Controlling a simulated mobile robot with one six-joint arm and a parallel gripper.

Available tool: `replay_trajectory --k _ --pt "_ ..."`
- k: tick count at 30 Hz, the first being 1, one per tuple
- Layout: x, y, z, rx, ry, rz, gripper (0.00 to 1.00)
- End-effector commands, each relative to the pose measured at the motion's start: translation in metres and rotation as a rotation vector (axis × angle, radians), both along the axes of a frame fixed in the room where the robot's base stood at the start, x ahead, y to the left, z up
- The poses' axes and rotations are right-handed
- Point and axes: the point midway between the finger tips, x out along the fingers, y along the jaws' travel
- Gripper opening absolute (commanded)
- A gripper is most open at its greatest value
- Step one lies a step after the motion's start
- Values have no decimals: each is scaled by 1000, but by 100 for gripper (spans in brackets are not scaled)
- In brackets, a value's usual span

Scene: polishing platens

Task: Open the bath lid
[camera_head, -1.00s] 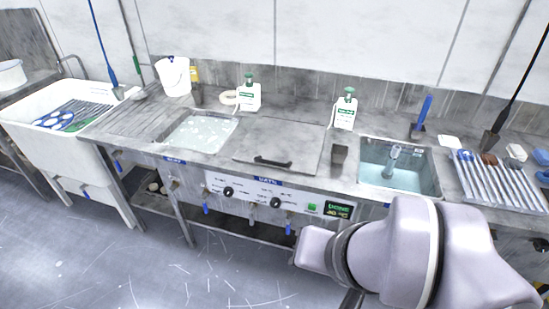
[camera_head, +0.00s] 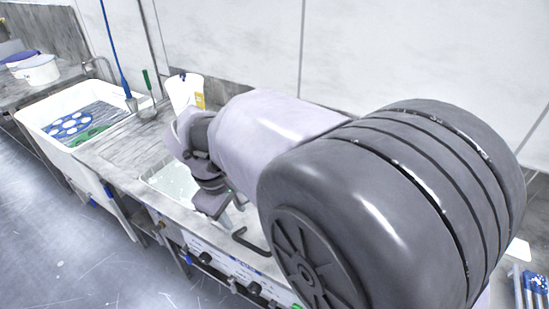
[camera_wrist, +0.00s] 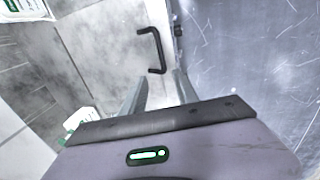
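The bath lid is a flat grey metal plate with a black bar handle (camera_head: 248,243) near its front edge. My arm hides most of it in the head view. In the wrist view, the lid (camera_wrist: 105,45) fills the upper middle and the handle (camera_wrist: 153,48) stands on it near the worktop edge. My gripper (camera_wrist: 160,78) has its two fingers apart with nothing between them. The handle is just beyond the fingertips, its near end roughly in line with the gap. In the head view my gripper (camera_head: 228,205) is beside the handle, above the bench.
An open bath (camera_head: 172,182) lies left of the lid. A white sink (camera_head: 45,125) stands further left. A white bucket (camera_head: 185,92) is at the back. A control panel with knobs (camera_head: 205,258) runs along the front. The floor in front is clear.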

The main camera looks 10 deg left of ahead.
Motion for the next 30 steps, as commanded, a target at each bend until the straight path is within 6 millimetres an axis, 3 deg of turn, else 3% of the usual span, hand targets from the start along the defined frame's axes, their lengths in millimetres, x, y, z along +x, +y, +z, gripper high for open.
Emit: replay_trajectory --k 1,9,15,20,28,30 --pt "2 -2 -17 -2 3 -3 36" --pt "17 -9 -100 -1 4 -5 36" --pt "25 -12 -143 1 3 -6 36" --pt "28 -13 -156 2 1 -7 36" --pt "29 -14 -156 2 1 -8 36" --pt "29 -14 -156 2 1 -8 22"
